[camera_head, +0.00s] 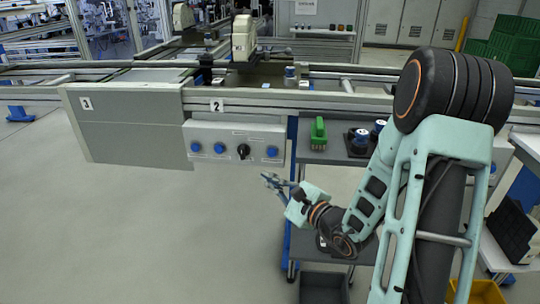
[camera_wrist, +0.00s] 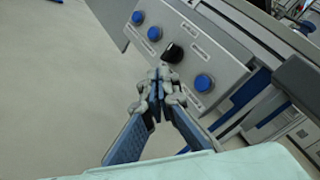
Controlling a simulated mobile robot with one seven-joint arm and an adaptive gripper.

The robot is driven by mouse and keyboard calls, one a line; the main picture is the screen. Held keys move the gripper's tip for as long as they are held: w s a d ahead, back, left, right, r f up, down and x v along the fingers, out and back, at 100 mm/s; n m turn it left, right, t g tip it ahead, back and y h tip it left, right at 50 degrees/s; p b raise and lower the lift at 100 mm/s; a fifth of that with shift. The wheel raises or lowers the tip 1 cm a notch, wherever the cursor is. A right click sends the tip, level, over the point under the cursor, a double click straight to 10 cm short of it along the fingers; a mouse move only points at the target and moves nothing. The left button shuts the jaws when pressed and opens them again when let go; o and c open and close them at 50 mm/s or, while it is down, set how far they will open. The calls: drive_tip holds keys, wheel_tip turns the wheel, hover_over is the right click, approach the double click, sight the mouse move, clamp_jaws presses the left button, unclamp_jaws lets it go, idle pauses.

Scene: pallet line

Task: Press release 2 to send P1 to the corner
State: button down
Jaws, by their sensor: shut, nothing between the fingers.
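A grey control panel (camera_head: 235,137) hangs under the line below a plate marked 2 (camera_head: 216,105). It carries blue buttons at left (camera_head: 196,147), centre left (camera_head: 219,148) and right (camera_head: 272,152), and a black knob (camera_head: 243,151). The wrist view also shows the right blue button (camera_wrist: 204,82) and the knob (camera_wrist: 172,53). The small button labels are unreadable. My gripper (camera_head: 270,179) is shut and empty, below the panel's right end in the head view. In the wrist view its tips (camera_wrist: 160,74) appear below the knob; contact cannot be told. I cannot identify P1.
A plate marked 3 (camera_head: 86,102) sits on the grey cover to the left. A shelf beside the panel holds a green part (camera_head: 318,133) and blue-topped dark parts (camera_head: 359,140). The conveyor rail (camera_head: 150,64) runs across above.

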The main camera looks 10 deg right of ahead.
sight(272, 152)
drive_tip(key=shift+w+d+p, duration=0.15)
drive_tip(key=shift+w+d, duration=0.3)
drive_tip(key=shift+w, duration=0.95)
drive_tip(key=shift+w+d+p, duration=0.15)
drive_tip(key=shift+w+d, duration=0.3)
drive_tip(key=shift+w, duration=0.9)
drive_tip(key=shift+w+d+p, duration=0.15)
drive_tip(key=shift+w+d, duration=0.3)
drive_tip(key=shift+w, duration=0.95)
drive_tip(key=shift+w, duration=0.2)
drive_tip(key=shift+w+d, duration=0.1)
drive_tip(key=shift+w, duration=0.05)
